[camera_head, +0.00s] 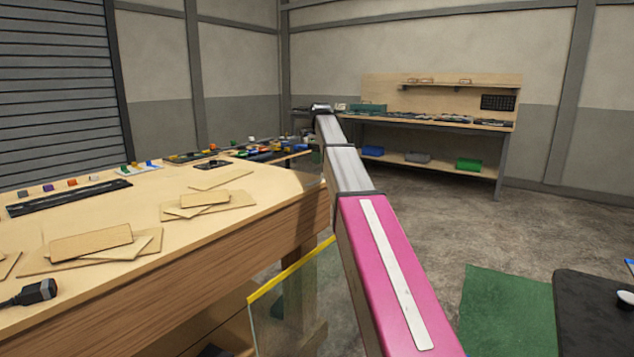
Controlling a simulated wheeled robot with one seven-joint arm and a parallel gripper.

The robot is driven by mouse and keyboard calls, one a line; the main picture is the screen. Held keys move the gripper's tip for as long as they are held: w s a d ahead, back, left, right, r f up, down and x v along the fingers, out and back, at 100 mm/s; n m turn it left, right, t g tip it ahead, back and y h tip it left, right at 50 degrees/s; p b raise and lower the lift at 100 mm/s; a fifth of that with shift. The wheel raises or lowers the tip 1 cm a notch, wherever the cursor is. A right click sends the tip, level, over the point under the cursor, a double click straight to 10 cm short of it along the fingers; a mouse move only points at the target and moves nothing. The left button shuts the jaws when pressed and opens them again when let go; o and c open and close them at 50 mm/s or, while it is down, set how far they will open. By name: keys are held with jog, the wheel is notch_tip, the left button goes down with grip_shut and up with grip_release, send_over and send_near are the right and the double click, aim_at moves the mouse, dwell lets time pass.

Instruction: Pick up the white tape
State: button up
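I cannot make out a white tape for certain. A small white rounded object (627,298), cut off by the right edge, lies on a dark table (590,310); I cannot tell what it is. My arm, pink near me and grey further out, reaches away up the middle of the picture. The white strip along its pink part is on my own arm. The arm's far end is a small dark tip, and no gripper fingers show there.
A wooden workbench (265,205) at left holds flat wooden pieces (92,243), a black tool (34,292) and small coloured parts. A shelved bench (440,121) stands at the back wall. A green mat (507,310) lies on open floor right of my arm.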

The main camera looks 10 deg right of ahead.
jog(key=shift+s+d+f, duration=0.1)
jog(key=shift+s+f, duration=0.05)
jog(key=shift+f, duration=1.25)
jog(key=shift+s+d+f, duration=0.1)
jog(key=shift+s+f, duration=0.05)
jog(key=shift+f, duration=1.2)
jog(key=shift+c, duration=0.3)
grip_shut()
